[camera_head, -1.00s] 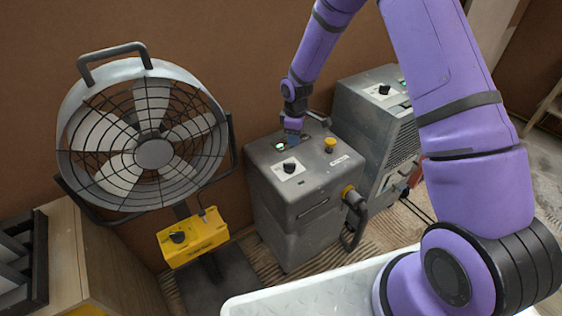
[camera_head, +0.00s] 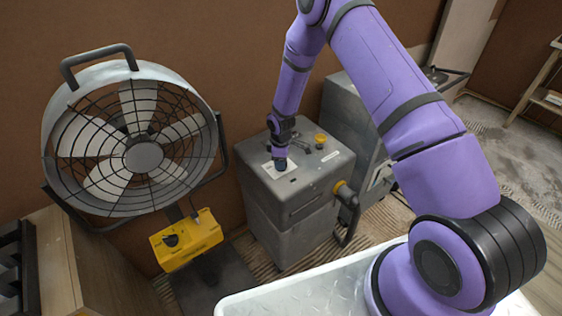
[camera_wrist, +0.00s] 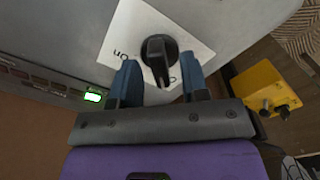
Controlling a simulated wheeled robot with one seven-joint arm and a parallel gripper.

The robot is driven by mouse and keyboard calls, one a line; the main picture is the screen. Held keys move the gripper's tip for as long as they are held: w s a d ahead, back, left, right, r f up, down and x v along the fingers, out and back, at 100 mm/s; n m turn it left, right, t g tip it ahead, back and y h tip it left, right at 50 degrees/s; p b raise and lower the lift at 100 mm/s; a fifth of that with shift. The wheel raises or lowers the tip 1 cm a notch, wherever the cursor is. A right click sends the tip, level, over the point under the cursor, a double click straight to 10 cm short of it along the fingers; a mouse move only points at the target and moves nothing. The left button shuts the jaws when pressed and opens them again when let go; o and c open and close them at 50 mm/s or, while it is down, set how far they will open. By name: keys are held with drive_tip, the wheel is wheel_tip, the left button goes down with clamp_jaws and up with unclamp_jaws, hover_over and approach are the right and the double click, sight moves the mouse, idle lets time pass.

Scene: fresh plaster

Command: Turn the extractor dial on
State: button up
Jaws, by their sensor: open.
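The black dial (camera_wrist: 158,60) sits on a white label (camera_wrist: 138,28) on top of the grey box (camera_head: 285,197), which I take as the extractor. The label reads "On" at its left; another marking lies near the right finger, partly hidden. The dial's raised bar points down in the wrist view, towards my gripper. My gripper (camera_wrist: 159,64) is open and empty, with one blue finger to each side of the dial's lower end. I cannot tell whether they touch it. In the head view my gripper (camera_head: 280,163) is over the label and hides the dial.
A yellow knob (camera_head: 321,138) stands behind the gripper on the same top. A caged fan (camera_head: 143,155) with a yellow control box (camera_head: 186,240) stands left. Another grey machine (camera_head: 347,125) stands close behind right. A small green display (camera_wrist: 93,97) is lit.

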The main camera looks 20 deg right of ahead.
drive_tip(key=shift+f, duration=0.25)
clamp_jaws()
